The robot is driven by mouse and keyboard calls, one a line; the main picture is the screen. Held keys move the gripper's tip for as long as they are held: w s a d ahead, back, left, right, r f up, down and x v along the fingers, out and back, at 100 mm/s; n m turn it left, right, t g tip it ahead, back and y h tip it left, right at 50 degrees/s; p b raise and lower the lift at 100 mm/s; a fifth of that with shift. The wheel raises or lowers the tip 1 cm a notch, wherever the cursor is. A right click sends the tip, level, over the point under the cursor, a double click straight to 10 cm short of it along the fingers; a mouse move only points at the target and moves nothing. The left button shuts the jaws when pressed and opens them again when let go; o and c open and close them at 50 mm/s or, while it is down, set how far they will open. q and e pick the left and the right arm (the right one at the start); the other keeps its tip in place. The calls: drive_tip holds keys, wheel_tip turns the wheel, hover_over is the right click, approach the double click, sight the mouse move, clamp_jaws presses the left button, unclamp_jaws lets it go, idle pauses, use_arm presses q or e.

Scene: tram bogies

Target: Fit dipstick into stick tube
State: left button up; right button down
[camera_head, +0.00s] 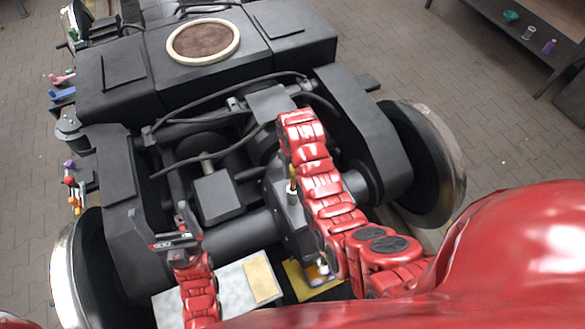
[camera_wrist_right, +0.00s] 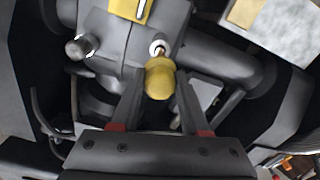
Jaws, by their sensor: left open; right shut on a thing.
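The dipstick has a yellow knob (camera_wrist_right: 159,80) and a thin brass-coloured shaft. In the right wrist view my right gripper (camera_wrist_right: 160,74) is shut on the knob. The shaft points at the stick tube (camera_wrist_right: 158,46), a pale ring-shaped mouth on the dark gearbox housing. The shaft's end appears to be at or in the mouth; how deep I cannot tell. In the head view the yellow dipstick (camera_head: 293,171) stands above the pale tube mouth (camera_head: 291,190), beside my red right arm, which hides most of that gripper. My left gripper (camera_head: 158,211) is open and empty, lower left.
The dark bogie frame (camera_head: 215,85) surrounds the work spot, with black hoses and a thick axle tube. Wheels (camera_head: 430,150) stand at both sides. A grey-white plate (camera_head: 225,283) with a yellow pad lies in front. A shelf (camera_head: 535,30) stands far right on the paved floor.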

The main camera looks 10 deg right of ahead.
sight(292, 182)
drive_tip(key=shift+f+b, duration=2.7)
drive_tip(key=shift+f, duration=2.35)
drive_tip(key=shift+c, duration=1.6)
unclamp_jaws()
drive_tip(key=shift+r, duration=0.1)
drive_tip(key=shift+w+r, duration=0.1)
drive_tip(key=shift+r, duration=0.4)
wheel_tip(292, 182, up, 4)
drive_tip(key=shift+r+b, duration=0.25)
drive_tip(key=shift+b, duration=0.45)
wheel_tip(292, 182, up, 12)
drive_tip(key=p, duration=1.1)
drive_tip(key=shift+f, duration=0.15)
